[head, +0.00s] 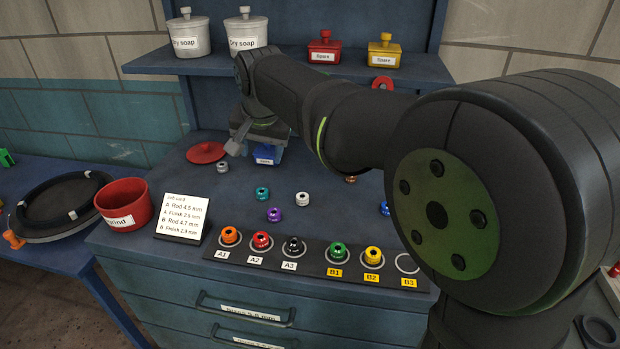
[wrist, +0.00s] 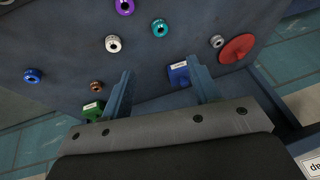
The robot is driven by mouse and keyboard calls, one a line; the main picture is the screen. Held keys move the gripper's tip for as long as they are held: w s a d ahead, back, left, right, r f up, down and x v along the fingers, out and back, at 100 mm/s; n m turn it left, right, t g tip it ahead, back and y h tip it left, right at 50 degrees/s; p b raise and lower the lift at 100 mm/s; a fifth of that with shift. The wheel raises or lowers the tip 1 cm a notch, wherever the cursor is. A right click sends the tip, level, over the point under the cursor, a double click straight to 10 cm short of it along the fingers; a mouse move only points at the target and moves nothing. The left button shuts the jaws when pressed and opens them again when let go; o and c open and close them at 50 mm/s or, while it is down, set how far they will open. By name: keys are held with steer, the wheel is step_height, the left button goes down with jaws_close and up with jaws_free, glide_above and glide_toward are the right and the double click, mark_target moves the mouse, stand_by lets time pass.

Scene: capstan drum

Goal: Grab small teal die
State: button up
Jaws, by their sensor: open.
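The small teal die (head: 262,193) is a ring-like piece lying on the blue bench top, behind the purple die (head: 274,215) and left of the white die (head: 302,199). In the wrist view the teal die (wrist: 160,27) lies near the top middle, beyond the fingertips. My gripper (wrist: 160,72) is open and empty, with the die well clear of both fingers. In the head view my gripper (head: 238,146) is over the back of the bench, by the blue labelled container (head: 268,155), and partly hidden by my arm.
A grey die (head: 222,167) and red lid (head: 206,152) lie at the back left. A dark rack (head: 317,262) with several coloured dies runs along the front edge. A white card (head: 182,219) stands at front left. A shelf (head: 150,62) with pots overhangs the back.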

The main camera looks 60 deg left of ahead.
steer(key=s+n+t, duration=0.1)
steer(key=s, duration=0.2)
steer(key=h, duration=0.1)
glide_above(261, 192)
steer(key=s+d, duration=0.2)
steer(key=d, duration=0.1)
steer(key=shift+t, duration=0.3)
steer(key=f, duration=1.1)
steer(key=shift+a+f, duration=0.2)
steer(key=shift+f, duration=0.05)
steer(key=shift+w+a+x, duration=0.1)
steer(key=shift+x, duration=1.25)
steer(key=shift+w+a+x, duration=0.1)
steer(key=shift+x, duration=1.25)
steer(key=shift+r, duration=0.15)
steer(key=shift+c, duration=0.5)
steer(key=c, duration=1.1)
